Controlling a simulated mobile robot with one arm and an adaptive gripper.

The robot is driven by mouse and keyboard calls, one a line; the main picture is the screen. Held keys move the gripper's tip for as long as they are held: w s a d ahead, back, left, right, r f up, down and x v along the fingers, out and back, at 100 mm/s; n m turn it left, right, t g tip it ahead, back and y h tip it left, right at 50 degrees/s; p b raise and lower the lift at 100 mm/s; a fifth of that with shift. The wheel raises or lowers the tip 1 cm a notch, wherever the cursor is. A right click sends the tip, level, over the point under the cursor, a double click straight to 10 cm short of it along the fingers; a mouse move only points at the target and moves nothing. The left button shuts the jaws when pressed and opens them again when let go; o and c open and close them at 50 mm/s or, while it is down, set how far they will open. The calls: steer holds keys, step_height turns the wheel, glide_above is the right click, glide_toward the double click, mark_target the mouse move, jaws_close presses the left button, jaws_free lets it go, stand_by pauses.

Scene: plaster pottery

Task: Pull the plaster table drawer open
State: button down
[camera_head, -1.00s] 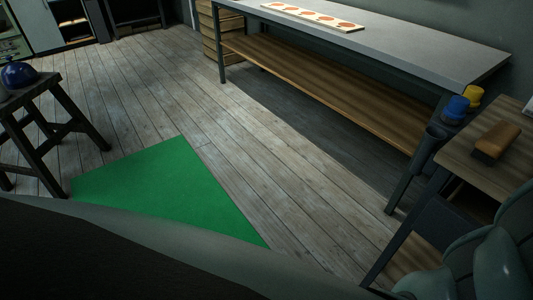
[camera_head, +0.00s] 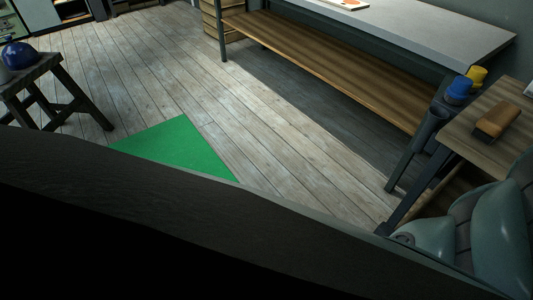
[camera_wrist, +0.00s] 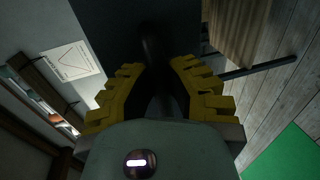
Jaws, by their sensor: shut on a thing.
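The table with a wooden top (camera_head: 482,146) stands at the right edge in the head view. My arm covers much of its front, so the drawer's state cannot be read there. In the wrist view a dark flat panel (camera_wrist: 112,18), apparently the drawer front, fills the top middle. A dark, rounded handle (camera_wrist: 154,48) stands out from it. My gripper (camera_wrist: 155,80) has its yellow ridged fingers on both sides of this handle and is shut on it. The contact itself is in shadow. The gripper is not visible in the head view.
A brown brush (camera_head: 497,120) lies on the wooden top. Blue (camera_head: 459,88) and yellow (camera_head: 477,75) lidded containers are beside it. A long grey workbench (camera_head: 430,35) stands behind. A stool (camera_head: 40,80) is at left. Open floor and a green mat (camera_head: 178,152) lie between.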

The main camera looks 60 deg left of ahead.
stand_by(0.3)
steer(key=c, duration=0.9)
jaws_free()
steer(key=shift+c, duration=0.2)
steer(key=v, duration=1.2)
